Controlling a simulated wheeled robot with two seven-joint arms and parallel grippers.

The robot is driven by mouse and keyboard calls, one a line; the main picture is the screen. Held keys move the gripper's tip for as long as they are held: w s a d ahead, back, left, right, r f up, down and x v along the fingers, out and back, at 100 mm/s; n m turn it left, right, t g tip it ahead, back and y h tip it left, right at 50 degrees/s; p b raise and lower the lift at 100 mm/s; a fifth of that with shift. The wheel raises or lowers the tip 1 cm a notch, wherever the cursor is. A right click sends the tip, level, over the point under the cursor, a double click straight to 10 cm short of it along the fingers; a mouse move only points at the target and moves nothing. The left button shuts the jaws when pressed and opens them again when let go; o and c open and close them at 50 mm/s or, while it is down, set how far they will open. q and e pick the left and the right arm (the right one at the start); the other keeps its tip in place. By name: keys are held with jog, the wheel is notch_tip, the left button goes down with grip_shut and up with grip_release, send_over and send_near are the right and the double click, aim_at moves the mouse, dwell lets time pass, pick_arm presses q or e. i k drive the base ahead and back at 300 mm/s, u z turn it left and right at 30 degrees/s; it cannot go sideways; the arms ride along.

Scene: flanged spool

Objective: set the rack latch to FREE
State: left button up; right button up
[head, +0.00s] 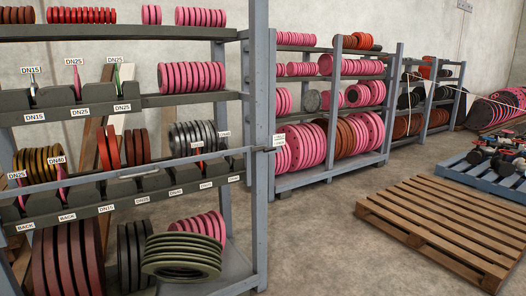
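A grey storage rack (259,200) fills the left of the head view, with its front right post in full view. A small pale plate (279,140), possibly the latch label, sits at that post. Its text is too small to read, so the latch setting cannot be told. A thin grey bar (210,158) runs across the rack front and ends at the post beside this plate. Neither of my grippers is in view.
Flanged rings in pink, grey, brown and green stand or lie on the rack's shelves. Labels such as DN15 and DN25 mark the shelf fronts. A wooden pallet (450,222) and a blue pallet (487,178) lie at right. Concrete floor (330,250) is clear between.

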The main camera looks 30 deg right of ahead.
aim_at(264, 147)
jog(key=z, duration=0.35)
jog(key=i, duration=0.55)
jog(key=z, duration=0.65)
jog(key=i, duration=1.05)
jog(key=u, duration=0.6)
jog(key=i, duration=0.5)
jog(key=u, duration=0.25)
